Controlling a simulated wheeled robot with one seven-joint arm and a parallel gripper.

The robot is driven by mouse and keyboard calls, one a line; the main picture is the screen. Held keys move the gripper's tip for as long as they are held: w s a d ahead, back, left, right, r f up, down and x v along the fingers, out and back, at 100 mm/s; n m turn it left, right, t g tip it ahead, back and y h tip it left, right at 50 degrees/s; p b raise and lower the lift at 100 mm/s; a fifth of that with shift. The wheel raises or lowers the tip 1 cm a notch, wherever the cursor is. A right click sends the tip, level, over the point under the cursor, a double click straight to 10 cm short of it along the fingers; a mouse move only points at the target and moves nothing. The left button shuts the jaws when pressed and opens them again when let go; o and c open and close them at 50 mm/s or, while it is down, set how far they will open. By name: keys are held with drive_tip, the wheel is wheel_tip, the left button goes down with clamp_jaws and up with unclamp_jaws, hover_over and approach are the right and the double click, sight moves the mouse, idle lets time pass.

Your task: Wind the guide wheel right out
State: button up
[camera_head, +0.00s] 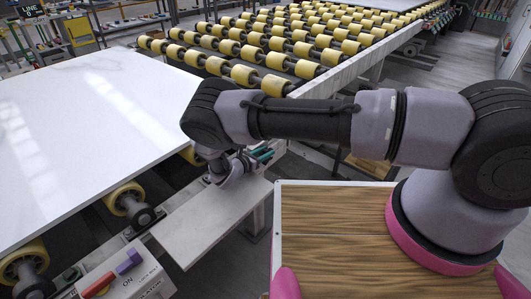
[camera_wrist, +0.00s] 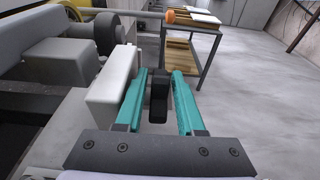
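My gripper (camera_head: 262,155) is low beside the slab's right edge in the head view, partly hidden by my arm. In the wrist view its two teal fingers (camera_wrist: 159,78) are apart, with a dark knob or handle (camera_wrist: 158,100) between them. A narrow gap seems to show on each side of the knob, so the fingers do not look closed on it. A dark round part (camera_wrist: 108,32) and the edge of a yellow wheel (camera_wrist: 88,4) show at upper left. I cannot tell which wheel the knob belongs to.
The white slab (camera_head: 85,110) lies at left on yellow rollers (camera_head: 125,198). A control box (camera_head: 122,275) stands at front left, beside a grey ledge (camera_head: 205,235). A conveyor of yellow rollers (camera_head: 275,85) runs behind.

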drive_tip(key=v, duration=1)
drive_tip(key=shift+s+a, duration=0.25)
drive_tip(key=shift+s, duration=0.05)
